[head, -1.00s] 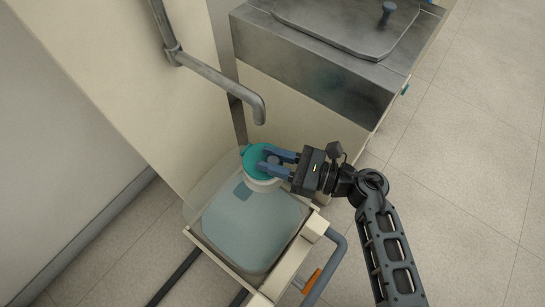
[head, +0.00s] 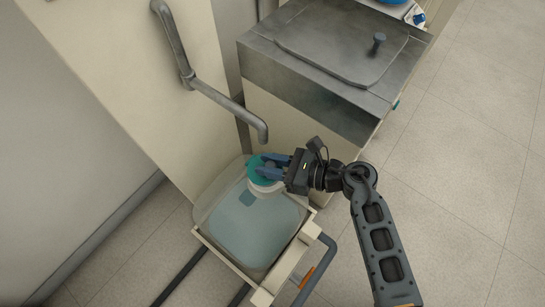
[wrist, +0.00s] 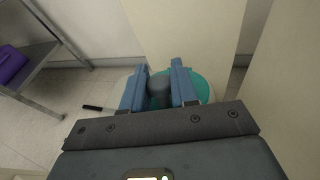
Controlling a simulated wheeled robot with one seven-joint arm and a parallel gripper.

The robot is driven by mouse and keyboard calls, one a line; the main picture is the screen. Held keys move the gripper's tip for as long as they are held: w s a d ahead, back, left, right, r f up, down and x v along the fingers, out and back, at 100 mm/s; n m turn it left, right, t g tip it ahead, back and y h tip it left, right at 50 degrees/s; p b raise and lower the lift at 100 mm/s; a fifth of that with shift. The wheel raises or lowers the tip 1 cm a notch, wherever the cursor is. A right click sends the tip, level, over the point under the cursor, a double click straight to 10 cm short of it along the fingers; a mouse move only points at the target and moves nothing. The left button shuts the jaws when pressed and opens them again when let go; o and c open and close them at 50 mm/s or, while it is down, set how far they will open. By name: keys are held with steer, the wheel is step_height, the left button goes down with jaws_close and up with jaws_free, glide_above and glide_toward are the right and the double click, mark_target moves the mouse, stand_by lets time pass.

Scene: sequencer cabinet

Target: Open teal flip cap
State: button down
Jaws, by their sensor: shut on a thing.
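The teal flip cap (head: 256,166) sits on the white neck of a translucent container (head: 255,226) in the lower middle of the head view. The teal cap also shows in the wrist view (wrist: 203,86), behind and to the right of my fingers. My gripper (head: 272,166) reaches in from the right at cap height. In the wrist view its two blue fingers (wrist: 159,88) stand on either side of a grey round knob (wrist: 159,86) on the cap and are shut on it. The cap lies on the neck, and its far edge is partly hidden by the fingers.
The container stands in a cream cart (head: 262,297) with a blue-grey handle (head: 322,268). A grey metal pipe (head: 232,107) ends just above the cap. A metal-topped cabinet (head: 345,88) stands behind. Open floor (head: 455,170) lies to the right.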

mark_target(260, 164)
steer(key=r+h+p, duration=0.1)
steer(key=p, duration=0.2)
steer(key=w+a+r+g+h+p, duration=0.1)
steer(key=h+p, duration=0.1)
steer(key=p, duration=0.2)
steer(key=shift+w+a+r+m, duration=0.1)
steer(key=shift+a+r+m, duration=0.1)
steer(key=shift+r+m, duration=0.1)
steer(key=a+g+h+p, duration=0.1)
steer(key=p, duration=0.3)
steer(key=shift+w, duration=0.4)
steer(key=shift+h+p, duration=0.3)
steer(key=shift+p, duration=0.05)
steer(key=shift+w+a+m, duration=0.1)
steer(key=shift+m, duration=0.2)
steer(key=shift+f, duration=0.1)
